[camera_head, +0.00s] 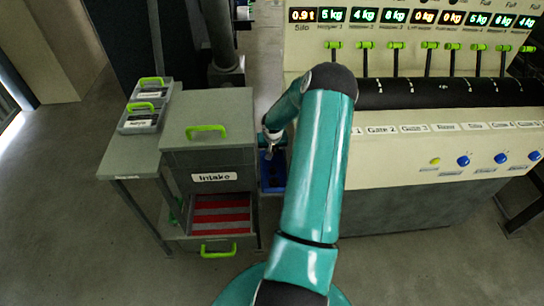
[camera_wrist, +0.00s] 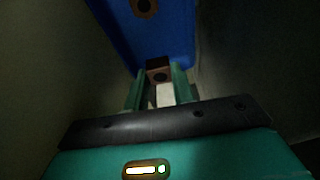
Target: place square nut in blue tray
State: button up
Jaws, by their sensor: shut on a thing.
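The square nut (camera_wrist: 158,67) is a small brownish block with a dark round hole, seen in the wrist view. My gripper (camera_wrist: 159,76) is shut on it, with one green finger on each side. The blue tray (camera_wrist: 165,38) fills the upper middle of the wrist view, beyond the nut. The nut overlaps the tray's near end in the picture; I cannot tell whether it touches it. Another brown piece with a dark hole (camera_wrist: 145,7) lies in the tray. In the head view the tray (camera_head: 279,180) shows beside the intake cabinet, and my gripper (camera_head: 271,148) is over it, small and unclear.
The grey Intake cabinet (camera_head: 208,158) stands left of the tray, its lower drawer (camera_head: 218,243) open with red stripes inside. A side table (camera_head: 128,158) holds grey bins (camera_head: 140,118). The control machine (camera_head: 430,155) stands close on the right. Floor is clear in front left.

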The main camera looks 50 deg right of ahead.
aim_at(272, 162)
jog(key=shift+f, duration=2.2)
jog(key=o, duration=1)
jog(key=shift+f, duration=0.15)
jog(key=shift+c, duration=0.2)
jog(key=shift+r, duration=0.45)
jog(key=v, duration=1.1)
jog(key=shift+s+a+r, duration=0.1)
jog(key=shift+s+r, duration=0.05)
jog(key=shift+r, duration=0.05)
